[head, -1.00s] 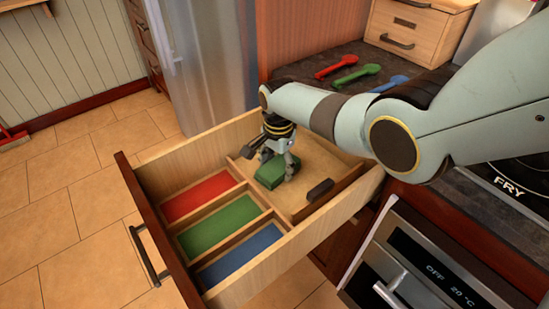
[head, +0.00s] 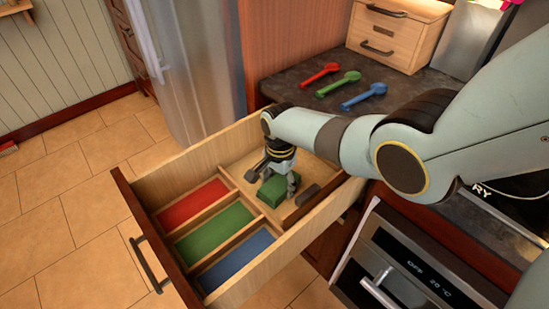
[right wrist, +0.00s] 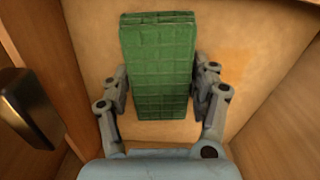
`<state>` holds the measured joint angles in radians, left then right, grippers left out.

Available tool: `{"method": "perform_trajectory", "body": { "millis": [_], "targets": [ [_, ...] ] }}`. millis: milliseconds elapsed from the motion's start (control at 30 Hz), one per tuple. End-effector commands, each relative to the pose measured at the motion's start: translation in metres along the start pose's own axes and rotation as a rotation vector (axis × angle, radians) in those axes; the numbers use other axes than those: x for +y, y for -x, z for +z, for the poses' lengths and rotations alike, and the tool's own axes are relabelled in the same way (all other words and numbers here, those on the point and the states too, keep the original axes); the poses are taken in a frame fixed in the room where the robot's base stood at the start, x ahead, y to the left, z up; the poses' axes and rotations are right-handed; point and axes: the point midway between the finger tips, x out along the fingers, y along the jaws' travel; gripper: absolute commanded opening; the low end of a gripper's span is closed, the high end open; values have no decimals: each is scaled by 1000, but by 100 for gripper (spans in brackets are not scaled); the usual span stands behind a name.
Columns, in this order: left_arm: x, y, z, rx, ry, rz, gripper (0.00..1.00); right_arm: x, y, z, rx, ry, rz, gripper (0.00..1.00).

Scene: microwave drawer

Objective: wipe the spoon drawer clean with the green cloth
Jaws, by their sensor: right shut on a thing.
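The open drawer (head: 134,197) has red (head: 193,203), green (head: 214,230) and blue (head: 236,258) lined compartments at the front and a larger bare wooden compartment behind. My right gripper (head: 278,186) is inside that rear compartment, shut on the folded green cloth (head: 276,190). In the right wrist view the cloth (right wrist: 158,70) sits between the two fingers (right wrist: 160,95), over the drawer floor. A faint orange stain (right wrist: 232,72) shows on the floor to the right of the cloth. My left gripper is not in view.
Red (head: 320,75), green (head: 338,84) and blue (head: 364,97) spoons lie on the dark counter behind the drawer. A dark block (head: 307,194) is at the compartment's right side. The oven (head: 410,270) stands to the right, the fridge (head: 187,70) behind left.

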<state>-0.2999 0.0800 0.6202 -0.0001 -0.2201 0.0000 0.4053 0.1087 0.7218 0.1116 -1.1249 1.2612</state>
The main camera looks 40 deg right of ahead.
Motion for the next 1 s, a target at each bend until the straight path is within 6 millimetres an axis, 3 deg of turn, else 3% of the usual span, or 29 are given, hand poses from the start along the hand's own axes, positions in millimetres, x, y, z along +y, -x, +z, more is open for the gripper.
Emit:
{"method": "perform_trajectory", "body": {
  "millis": [167, 1000],
  "targets": [
    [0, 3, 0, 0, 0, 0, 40, 6, -2, 1, -1, -1, 5, 35],
    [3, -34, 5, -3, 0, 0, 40, -40, -3, -6, 0, 0, 0, 35]
  ]
}}
